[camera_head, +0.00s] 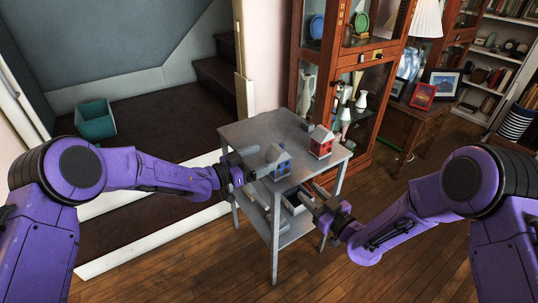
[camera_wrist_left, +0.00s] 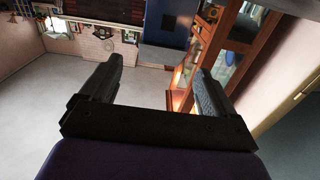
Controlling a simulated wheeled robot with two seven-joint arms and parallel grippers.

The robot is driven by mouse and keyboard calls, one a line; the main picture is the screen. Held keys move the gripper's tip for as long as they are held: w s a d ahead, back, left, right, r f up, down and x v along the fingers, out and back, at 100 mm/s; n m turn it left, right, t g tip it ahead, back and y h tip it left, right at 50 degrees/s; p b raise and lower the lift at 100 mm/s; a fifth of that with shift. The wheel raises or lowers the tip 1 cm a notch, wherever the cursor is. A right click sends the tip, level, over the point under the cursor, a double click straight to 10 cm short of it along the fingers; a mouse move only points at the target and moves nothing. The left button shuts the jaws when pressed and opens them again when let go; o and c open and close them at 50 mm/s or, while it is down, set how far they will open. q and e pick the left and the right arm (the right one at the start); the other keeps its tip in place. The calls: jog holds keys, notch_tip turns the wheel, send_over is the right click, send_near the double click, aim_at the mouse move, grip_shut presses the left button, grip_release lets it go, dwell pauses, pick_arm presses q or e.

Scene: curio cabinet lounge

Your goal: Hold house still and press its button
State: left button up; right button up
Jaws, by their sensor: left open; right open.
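Two small toy houses stand upright on a grey table (camera_head: 256,130). One is grey with blue windows (camera_head: 278,163), near the front middle of the tabletop. The other is red with a grey roof (camera_head: 320,143), further right. My left gripper (camera_head: 246,166) is open and empty just left of the blue-windowed house; I cannot tell whether it touches it. Its two spread fingers also show in the left wrist view (camera_wrist_left: 155,82), with neither house between them. My right gripper (camera_head: 312,198) is open at the table's front right, below the tabletop in the picture. No button can be made out.
A wooden glass cabinet (camera_head: 345,75) stands right behind the table. A side table (camera_head: 408,122) with picture frames is further right. A teal bin (camera_head: 95,120) lies at the left. The back left of the tabletop is clear.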

aim_at(273, 153)
pick_arm(q)
jog(key=x, duration=0.7)
jog(key=shift+f, duration=0.1)
jog(key=c, duration=1.5)
pick_arm(e)
grip_shut()
dwell(1.2)
